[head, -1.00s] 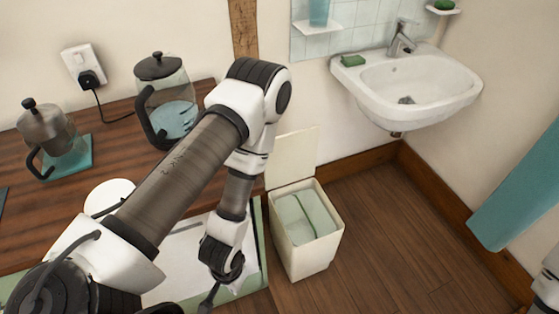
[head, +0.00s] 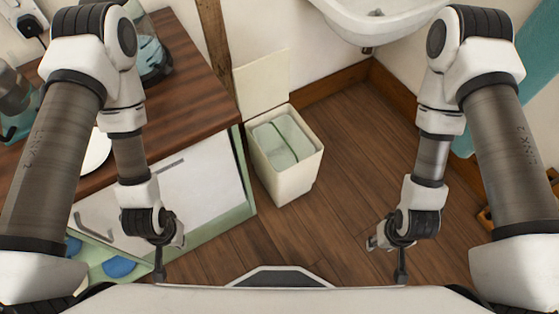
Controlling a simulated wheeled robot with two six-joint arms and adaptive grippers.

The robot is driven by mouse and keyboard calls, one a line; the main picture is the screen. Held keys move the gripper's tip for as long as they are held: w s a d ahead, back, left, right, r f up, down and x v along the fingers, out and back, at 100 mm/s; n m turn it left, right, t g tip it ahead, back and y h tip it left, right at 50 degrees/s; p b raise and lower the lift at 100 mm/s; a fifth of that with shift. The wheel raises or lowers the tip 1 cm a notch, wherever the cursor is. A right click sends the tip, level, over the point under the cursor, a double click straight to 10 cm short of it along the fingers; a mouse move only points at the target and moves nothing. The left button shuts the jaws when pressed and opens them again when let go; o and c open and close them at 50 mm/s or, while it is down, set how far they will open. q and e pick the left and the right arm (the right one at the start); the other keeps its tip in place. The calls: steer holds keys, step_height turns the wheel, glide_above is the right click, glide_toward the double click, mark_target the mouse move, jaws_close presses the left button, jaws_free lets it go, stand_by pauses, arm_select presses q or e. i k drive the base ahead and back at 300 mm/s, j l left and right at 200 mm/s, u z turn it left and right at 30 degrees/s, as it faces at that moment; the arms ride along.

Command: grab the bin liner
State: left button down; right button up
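The bin liner (head: 284,138) is a pale, greenish-white sheet with a dark green line across it. It sits inside the open cream bin (head: 284,179), which stands on the floor beside the cabinet with its lid (head: 263,86) raised against the wall. My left gripper (head: 160,262) is low at the left, in front of the cabinet and apart from the bin. My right gripper (head: 395,262) is low at the right, over the floor and apart from the bin. The fingers of both are small and partly hidden, so their opening is unclear.
The cabinet (head: 190,190) with a wooden top is left of the bin, holding a glass kettle (head: 150,62) and a white plate (head: 96,152). The sink (head: 385,18) is on the wall above right. Wooden floor (head: 345,190) is clear right of the bin.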

mark_target(284, 144)
steer(key=l+u, duration=0.25)
steer(key=u, duration=0.15)
steer(key=l+u, duration=0.2)
steer(key=u, duration=0.15)
steer(key=k+l+u, duration=0.15)
steer(key=u, duration=0.25)
steer(key=k+l+u, duration=0.1)
steer(key=l+u, duration=0.25)
steer(key=j, duration=0.05)
